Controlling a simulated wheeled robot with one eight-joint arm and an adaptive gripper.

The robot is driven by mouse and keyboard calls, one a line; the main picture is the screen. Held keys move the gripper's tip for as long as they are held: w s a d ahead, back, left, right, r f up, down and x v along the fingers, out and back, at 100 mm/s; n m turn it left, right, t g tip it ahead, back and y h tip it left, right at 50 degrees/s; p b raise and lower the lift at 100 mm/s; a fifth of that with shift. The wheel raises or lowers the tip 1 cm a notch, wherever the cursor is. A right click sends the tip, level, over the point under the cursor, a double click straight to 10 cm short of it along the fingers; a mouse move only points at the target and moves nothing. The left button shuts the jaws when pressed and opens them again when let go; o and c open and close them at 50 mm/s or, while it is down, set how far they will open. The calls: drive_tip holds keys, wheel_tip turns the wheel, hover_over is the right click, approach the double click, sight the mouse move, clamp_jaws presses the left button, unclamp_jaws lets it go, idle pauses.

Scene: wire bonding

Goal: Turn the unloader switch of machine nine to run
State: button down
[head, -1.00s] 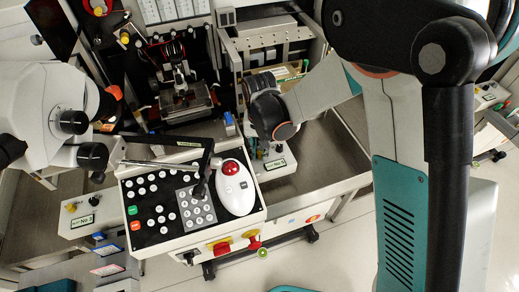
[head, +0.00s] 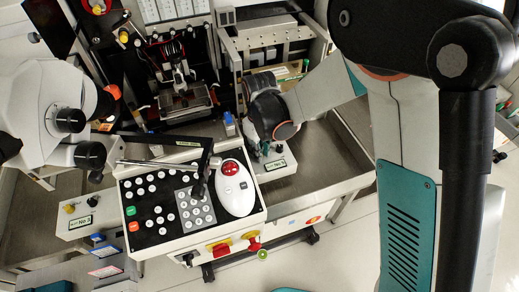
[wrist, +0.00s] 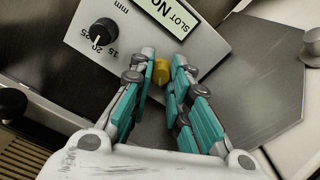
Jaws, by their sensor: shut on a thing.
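A pale switch panel with a "SLOT NO" label (wrist: 170,13) fills the upper part of the wrist view; its number is cut off. A yellow knob (wrist: 162,70) sits on it, between the teal fingertips of my gripper (wrist: 163,80), which is shut on it. The knob's pointer direction is hard to tell. In the head view the same panel seems to be the small one with a green-edged label (head: 275,165), right of the keypad console. There my wrist covers the knob and fingers.
A black dial with numbers (wrist: 103,31) is left of the yellow knob. The keypad console (head: 150,247) with a white mouse (head: 235,195) stands left of my wrist. Another switch panel (head: 112,215) is at the left. A bare metal tray (head: 335,150) lies to the right.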

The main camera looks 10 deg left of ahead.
drive_tip(key=shift+n, duration=0.6)
drive_tip(key=c, duration=1.8)
unclamp_jaws()
drive_tip(key=shift+o, duration=0.2)
drive_tip(key=shift+r, duration=0.1)
wheel_tip(320, 180, up, 12)
